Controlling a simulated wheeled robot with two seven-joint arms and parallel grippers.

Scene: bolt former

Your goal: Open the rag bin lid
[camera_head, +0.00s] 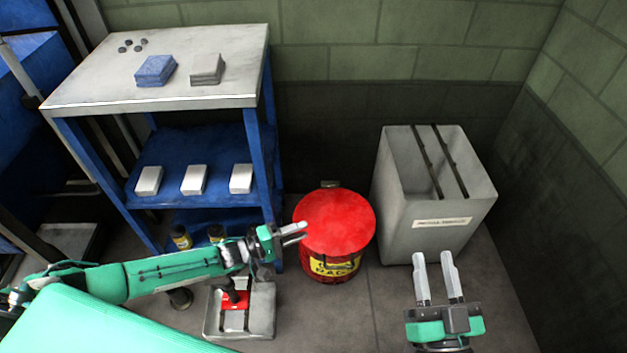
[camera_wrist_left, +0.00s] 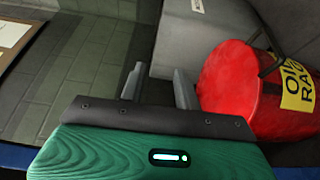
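The red rag bin (camera_head: 332,265) stands on the floor with its round red lid (camera_head: 335,220) shut flat on top. A yellow label wraps its front, reading "oily rag" in part in the left wrist view (camera_wrist_left: 298,85). My left gripper (camera_head: 304,231) is at the lid's left edge in the head view, its fingers pointing right. In the left wrist view its fingers (camera_wrist_left: 158,85) are apart with nothing between them. The right-hand finger is close beside the red lid; contact cannot be told. My right gripper (camera_head: 434,262) is open and empty, right of the bin.
A grey open-topped container (camera_head: 425,225) with two dark bars stands right of the bin. A blue-framed bench (camera_head: 90,90) with boxes and cloth stacks stands to the left. A grey tray (camera_head: 262,318) with a red item lies below my left gripper. Floor in front of the bin is clear.

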